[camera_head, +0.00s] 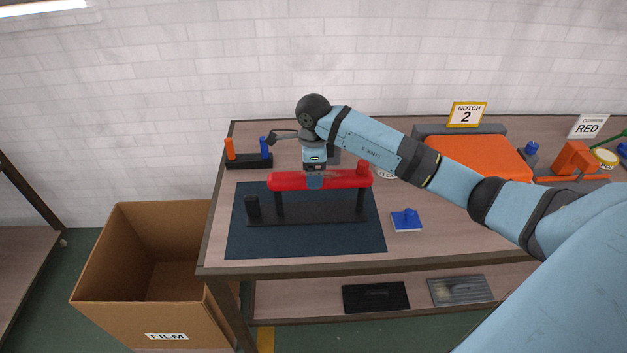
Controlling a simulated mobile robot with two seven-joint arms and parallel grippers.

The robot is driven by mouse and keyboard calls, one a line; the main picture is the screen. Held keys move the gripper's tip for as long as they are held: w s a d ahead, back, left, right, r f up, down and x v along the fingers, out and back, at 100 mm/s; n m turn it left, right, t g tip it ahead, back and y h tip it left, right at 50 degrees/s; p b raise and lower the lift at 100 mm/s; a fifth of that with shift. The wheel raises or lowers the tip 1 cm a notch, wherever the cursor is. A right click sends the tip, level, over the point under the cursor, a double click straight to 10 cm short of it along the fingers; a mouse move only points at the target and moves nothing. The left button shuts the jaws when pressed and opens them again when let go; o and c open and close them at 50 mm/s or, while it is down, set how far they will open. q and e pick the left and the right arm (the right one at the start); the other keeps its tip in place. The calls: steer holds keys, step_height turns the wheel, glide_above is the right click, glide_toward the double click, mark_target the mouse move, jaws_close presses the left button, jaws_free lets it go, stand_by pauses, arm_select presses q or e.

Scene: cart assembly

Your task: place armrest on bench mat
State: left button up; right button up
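The armrest is a red bar (341,179) on black posts above a long black base strip (300,220), with a short black cylinder at the left end. It is upright over the dark blue bench mat (245,244). I cannot tell whether its base touches the mat. My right gripper (315,182) comes down from above with its fingers at the middle of the red bar, and looks shut on it. The far finger is hidden. My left gripper is not in view.
A black holder with orange and blue pegs (249,158) stands behind the mat. A blue block (406,220) lies right of it. An orange cushion (478,157) is at the back right. An open cardboard box (165,333) stands left of the table. Bare tabletop shows at front right.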

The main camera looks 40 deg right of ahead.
step_height(320, 180, up, 7)
steer(key=shift+r+b, duration=0.1)
steer(key=shift+b, duration=0.2)
steer(key=s+a+f+m+t+y, duration=0.2)
steer(key=s+a+m+y, duration=0.35)
steer(key=a+y, duration=0.55)
steer(key=s+a+f+m+t+y, duration=0.25)
steer(key=s+a+m+y, duration=0.45)
steer(key=a, duration=0.7)
steer(key=s+d+f+m+t+h, duration=0.3)
steer(key=s+f+m+h, duration=0.4)
steer(key=f+m, duration=0.4)
steer(key=s+d+f+m+t+h, duration=0.3)
steer(key=s+f+m+h, duration=0.4)
steer(key=m, duration=1.4)
step_height(320, 180, down, 4)
steer(key=shift+s+d+r+h, duration=0.2)
steer(key=shift+d+h, duration=0.2)
steer(key=shift+d, duration=0.35)
